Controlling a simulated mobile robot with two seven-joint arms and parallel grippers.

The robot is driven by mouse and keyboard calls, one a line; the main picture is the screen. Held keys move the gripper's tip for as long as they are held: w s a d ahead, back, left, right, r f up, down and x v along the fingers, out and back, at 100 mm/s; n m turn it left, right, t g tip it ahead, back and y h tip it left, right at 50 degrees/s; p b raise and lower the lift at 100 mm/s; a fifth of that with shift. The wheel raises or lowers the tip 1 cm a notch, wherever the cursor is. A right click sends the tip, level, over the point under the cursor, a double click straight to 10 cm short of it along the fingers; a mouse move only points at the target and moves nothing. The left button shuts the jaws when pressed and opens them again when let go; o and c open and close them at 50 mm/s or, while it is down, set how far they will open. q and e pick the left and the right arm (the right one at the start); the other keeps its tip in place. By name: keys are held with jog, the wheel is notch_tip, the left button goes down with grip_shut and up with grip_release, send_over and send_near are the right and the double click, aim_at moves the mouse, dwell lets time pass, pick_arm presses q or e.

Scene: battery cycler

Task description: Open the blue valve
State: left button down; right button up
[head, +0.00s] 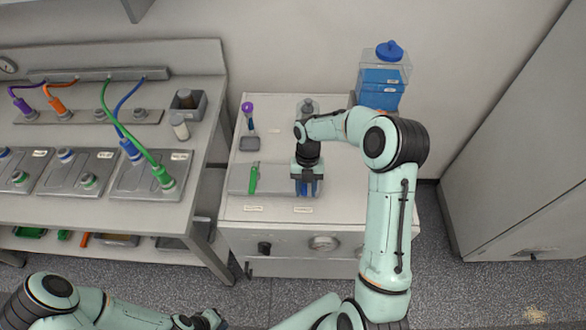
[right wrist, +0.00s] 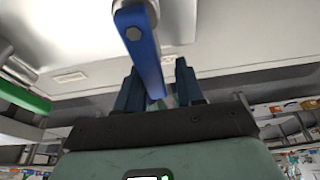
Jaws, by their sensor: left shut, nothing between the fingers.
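The blue valve's lever (right wrist: 146,52) shows large in the right wrist view, running from a bolted pivot at the top down to the fingers. My right gripper (right wrist: 158,88) is open, with its two dark blue fingers apart and the lever's end between or just in front of them. I cannot tell whether either finger touches it. In the head view my right gripper (head: 306,187) is over the front of the white cabinet, and my wrist hides most of the blue valve. My left gripper (head: 207,320) is shut and empty at the bottom edge, far from the valve.
A green valve handle (head: 254,178) stands left of my right gripper on the cabinet top (head: 340,205). A purple-topped item (head: 248,116) stands behind it. A blue-lidded container (head: 382,88) is at the back right. A bench with cables (head: 150,205) is at left.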

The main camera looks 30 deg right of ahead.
aim_at(306, 186)
jog(key=v, duration=0.3)
jog(key=shift+p, duration=0.35)
jog(key=shift+v, duration=2.5)
pick_arm(q)
jog(key=shift+w+r, duration=0.35)
jog(key=shift+w, duration=0.15)
pick_arm(e)
jog(key=shift+s+d, duration=0.1)
